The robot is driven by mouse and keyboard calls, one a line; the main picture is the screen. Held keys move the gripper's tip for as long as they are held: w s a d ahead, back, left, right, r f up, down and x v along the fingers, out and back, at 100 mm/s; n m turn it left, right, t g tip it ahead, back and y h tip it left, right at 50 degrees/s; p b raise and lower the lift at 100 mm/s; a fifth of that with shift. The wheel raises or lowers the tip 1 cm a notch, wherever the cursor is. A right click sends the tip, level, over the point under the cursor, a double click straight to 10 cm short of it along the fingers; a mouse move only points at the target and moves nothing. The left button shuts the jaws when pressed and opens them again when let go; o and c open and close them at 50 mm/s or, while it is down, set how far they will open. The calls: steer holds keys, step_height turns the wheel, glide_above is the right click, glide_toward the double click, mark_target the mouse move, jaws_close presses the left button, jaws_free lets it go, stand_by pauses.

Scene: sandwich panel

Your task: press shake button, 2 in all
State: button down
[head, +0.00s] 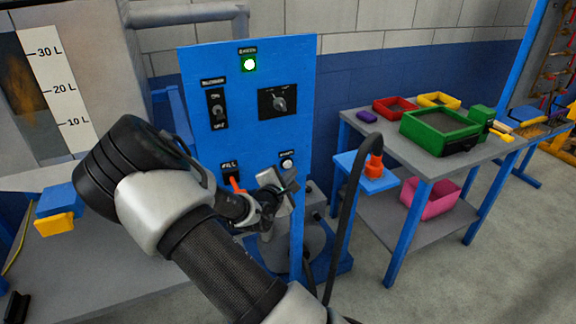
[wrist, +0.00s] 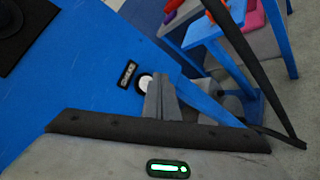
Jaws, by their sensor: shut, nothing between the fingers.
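The shake button is a small white round button (head: 287,163) low on the right side of the blue panel (head: 245,120), under a small dark label. In the wrist view the white button (wrist: 144,82) shows just left of the fingertips, partly hidden by them. My gripper (head: 290,181) is shut and empty. It is in front of the panel, just below the button in the head view. In the wrist view the closed fingers (wrist: 156,80) overlap the button's right edge; whether they touch it I cannot tell.
A dark hose (head: 345,215) hangs at the right. A table (head: 432,162) with trays stands further right.

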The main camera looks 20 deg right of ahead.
steer(key=shift+s+p, duration=0.45)
steer(key=shift+s, duration=1.95)
